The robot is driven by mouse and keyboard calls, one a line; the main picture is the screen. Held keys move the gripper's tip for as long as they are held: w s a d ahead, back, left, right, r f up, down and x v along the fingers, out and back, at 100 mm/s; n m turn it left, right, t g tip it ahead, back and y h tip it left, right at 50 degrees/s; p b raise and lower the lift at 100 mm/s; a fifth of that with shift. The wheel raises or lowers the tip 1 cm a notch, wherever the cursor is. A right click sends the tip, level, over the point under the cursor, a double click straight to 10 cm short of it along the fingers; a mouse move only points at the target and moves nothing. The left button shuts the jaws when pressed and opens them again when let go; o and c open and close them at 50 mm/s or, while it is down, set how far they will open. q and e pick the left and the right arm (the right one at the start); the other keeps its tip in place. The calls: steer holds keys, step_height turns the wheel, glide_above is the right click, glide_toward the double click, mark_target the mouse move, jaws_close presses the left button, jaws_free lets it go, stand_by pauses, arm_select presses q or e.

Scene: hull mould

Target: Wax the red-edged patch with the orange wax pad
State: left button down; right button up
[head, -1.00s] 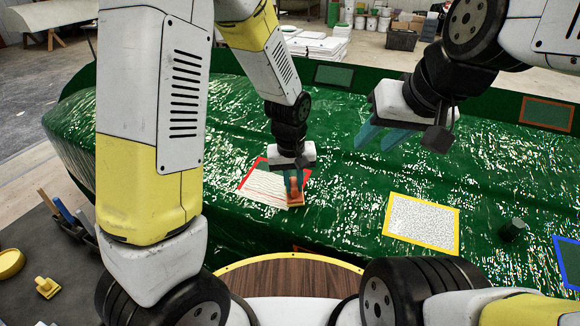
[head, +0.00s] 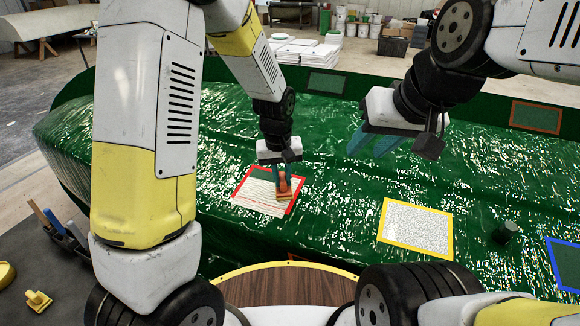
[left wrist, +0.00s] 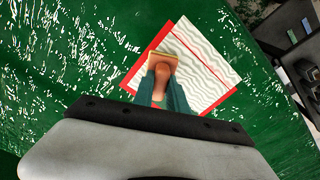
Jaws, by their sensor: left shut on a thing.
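The red-edged patch (head: 262,199) is a white square with wavy lines on the green hull, left of centre in the head view. It also shows in the left wrist view (left wrist: 208,62). The orange wax pad (head: 285,187) has an orange handle and a tan base, and is at the patch's right part. My left gripper (head: 283,172) is shut on its handle from above. The pad also shows in the left wrist view (left wrist: 162,68); I cannot tell if its base presses on the surface. My right gripper (head: 372,142) is above the hull, with its teal fingers apart and empty.
A yellow-edged speckled patch (head: 415,228) lies right of centre, with a dark green cylinder (head: 505,233) beside it. A blue-edged patch (head: 566,262) is at the right edge. A grey bench at lower left holds a yellow block (head: 38,301) and a tool rack (head: 66,233).

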arm_select(q)
steer(key=shift+w+a, duration=0.8)
steer(key=shift+a, duration=1.25)
steer(key=shift+w+a, duration=0.8)
steer(key=shift+a, duration=1.2)
steer(key=shift+w+a, duration=0.8)
steer(key=shift+a, duration=1.25)
steer(key=shift+w+d+r, duration=0.1)
steer(key=shift+w+d, duration=0.15)
steer(key=shift+w, duration=0.4)
steer(key=shift+w+d+r, duration=0.15)
steer(key=shift+w+d, duration=0.15)
steer(key=shift+w, duration=0.35)
steer(key=shift+w+d+r, duration=0.1)
steer(key=shift+w+d, duration=0.15)
steer(key=shift+w, duration=0.4)
steer(key=shift+s+d+f, duration=0.1)
steer(key=shift+s+d, duration=0.95)
steer(key=shift+d, duration=1.45)
steer(key=shift+s+d+r, duration=0.1)
steer(key=shift+s+d, duration=0.95)
steer(key=shift+d, duration=1.5)
steer(key=shift+s+d+f, duration=0.1)
steer(key=shift+s+d, duration=0.95)
steer(key=shift+d, duration=1.45)
step_height(320, 180, up, 7)
steer(key=shift+s+a, duration=0.2)
steer(key=shift+s, duration=0.25)
